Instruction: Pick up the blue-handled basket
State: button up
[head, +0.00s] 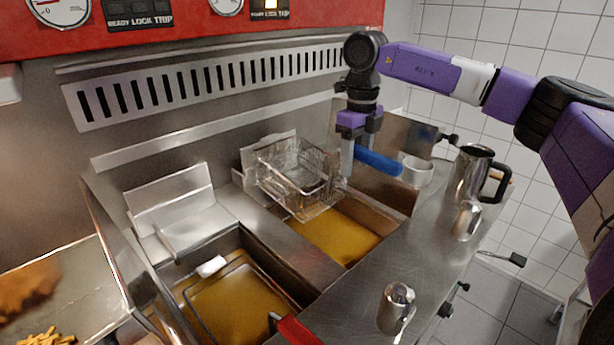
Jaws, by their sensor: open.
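The wire basket (297,177) hangs at the back of the right fryer vat, above the yellow oil (335,236). Its blue handle (378,162) sticks out to the right, over the vat's right side. My gripper (360,162) points down at the left end of the blue handle. Its jaws are open, with one finger showing in front of the basket's right edge. The other finger is partly hidden, and I cannot tell whether the handle lies between the fingers.
A white cup (416,171), a steel pitcher (473,172) and a small steel container (467,220) stand to the right. A steel shaker (396,308) stands on the front counter. A red handle (298,331) reaches over the left vat. Fries (45,338) lie at far left.

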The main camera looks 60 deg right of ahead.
jog(key=shift+f, duration=0.75)
jog(key=shift+c, duration=0.4)
grip_shut()
dwell(0.5)
